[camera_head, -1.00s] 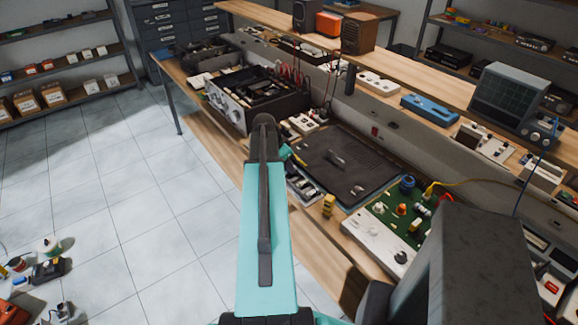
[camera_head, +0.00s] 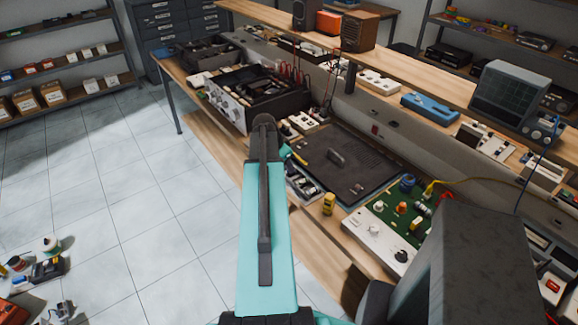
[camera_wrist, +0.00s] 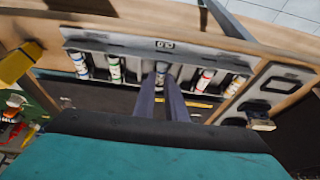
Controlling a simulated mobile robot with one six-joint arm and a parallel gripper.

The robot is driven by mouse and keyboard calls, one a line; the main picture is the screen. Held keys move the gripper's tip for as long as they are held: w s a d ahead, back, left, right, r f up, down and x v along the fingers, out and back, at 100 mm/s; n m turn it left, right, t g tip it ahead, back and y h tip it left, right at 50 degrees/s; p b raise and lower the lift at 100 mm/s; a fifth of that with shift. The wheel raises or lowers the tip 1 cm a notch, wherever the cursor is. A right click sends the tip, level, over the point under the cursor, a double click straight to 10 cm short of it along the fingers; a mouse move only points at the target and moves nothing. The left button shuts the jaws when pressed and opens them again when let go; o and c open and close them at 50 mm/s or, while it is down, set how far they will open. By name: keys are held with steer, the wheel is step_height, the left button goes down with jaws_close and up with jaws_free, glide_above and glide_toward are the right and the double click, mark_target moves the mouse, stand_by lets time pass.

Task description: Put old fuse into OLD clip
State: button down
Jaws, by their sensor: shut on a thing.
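In the wrist view, a grey rack (camera_wrist: 125,45) with a small dark-on-white label lies across the upper middle. My gripper (camera_wrist: 163,86) reaches to the rack's middle, and its two dark fingers are shut on a pale fuse (camera_wrist: 162,67) beneath the label. I cannot tell whether this fuse sits in a clip. Other banded fuses stand in the rack: a green-banded one (camera_wrist: 114,69) to the left and a red-banded one (camera_wrist: 204,79) to the right. In the head view, the rack (camera_head: 303,187) shows partly beside my arm, which hides my gripper.
A yellow block (camera_head: 329,204) stands on the bench near the rack. A dark mat (camera_head: 350,175) lies behind it. A green circuit board (camera_head: 392,213) with a white panel is to the right. An open metal chassis (camera_head: 262,98) stands farther back on the bench.

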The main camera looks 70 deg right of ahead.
steer(key=shift+f, duration=0.25)
stand_by(0.5)
steer(key=c, duration=1.7)
jaws_free()
steer(key=shift+r, duration=0.1)
steer(key=shift+b+v, duration=1.95)
steer(key=shift+v, duration=4.9)
steer(key=shift+w+a, duration=0.1)
steer(key=shift+a, duration=0.05)
